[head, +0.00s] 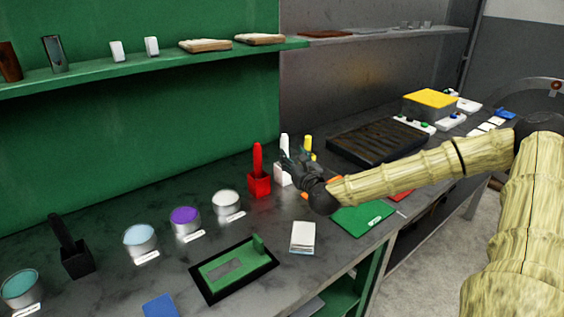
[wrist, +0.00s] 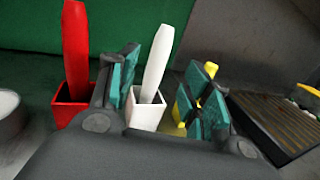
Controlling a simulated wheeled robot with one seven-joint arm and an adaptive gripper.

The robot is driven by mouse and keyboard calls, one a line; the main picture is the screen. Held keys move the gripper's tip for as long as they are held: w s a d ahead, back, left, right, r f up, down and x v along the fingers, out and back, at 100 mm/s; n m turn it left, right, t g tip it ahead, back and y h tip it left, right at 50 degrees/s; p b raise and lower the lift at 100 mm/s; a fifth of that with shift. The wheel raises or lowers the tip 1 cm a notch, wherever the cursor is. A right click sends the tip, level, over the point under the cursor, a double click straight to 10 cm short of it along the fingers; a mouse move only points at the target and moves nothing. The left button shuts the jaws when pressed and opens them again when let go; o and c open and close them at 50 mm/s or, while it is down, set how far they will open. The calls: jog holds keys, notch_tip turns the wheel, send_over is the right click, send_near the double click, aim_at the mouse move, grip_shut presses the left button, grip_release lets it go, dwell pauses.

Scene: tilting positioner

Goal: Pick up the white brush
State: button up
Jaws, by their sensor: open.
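The white brush (wrist: 157,62) stands upright, leaning a little, in a white square holder (wrist: 148,112). In the head view the brush (head: 284,142) shows at the back of the bench, partly hidden by my gripper. My gripper (head: 292,160) is open and empty, in front of the holder. In the wrist view its teal-padded fingers (wrist: 160,95) stand apart, with the white brush showing between them, nearer the left finger. I cannot tell how far beyond the fingertips the brush stands.
A red brush in a red holder (head: 259,184) stands just left. A yellow brush (head: 307,143) is close on the right, partly behind my fingers. Paint cans (head: 227,203) line the bench at left. A dark grooved tray (head: 378,143) lies to the right. A green shelf (head: 150,70) runs above.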

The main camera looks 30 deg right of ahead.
aim_at(286, 149)
jog(key=x, duration=0.2)
jog(key=shift+w+d, duration=0.15)
jog(key=shift+w, duration=0.45)
jog(key=shift+p+x, duration=1.05)
jog(key=shift+x, duration=0.45)
jog(key=shift+w+d+f, duration=0.1)
jog(key=shift+w+f, duration=0.05)
jog(key=shift+w, duration=0.4)
jog(key=shift+w+d+f, duration=0.1)
jog(key=shift+w+f, duration=0.05)
jog(key=shift+w, duration=0.4)
grip_shut()
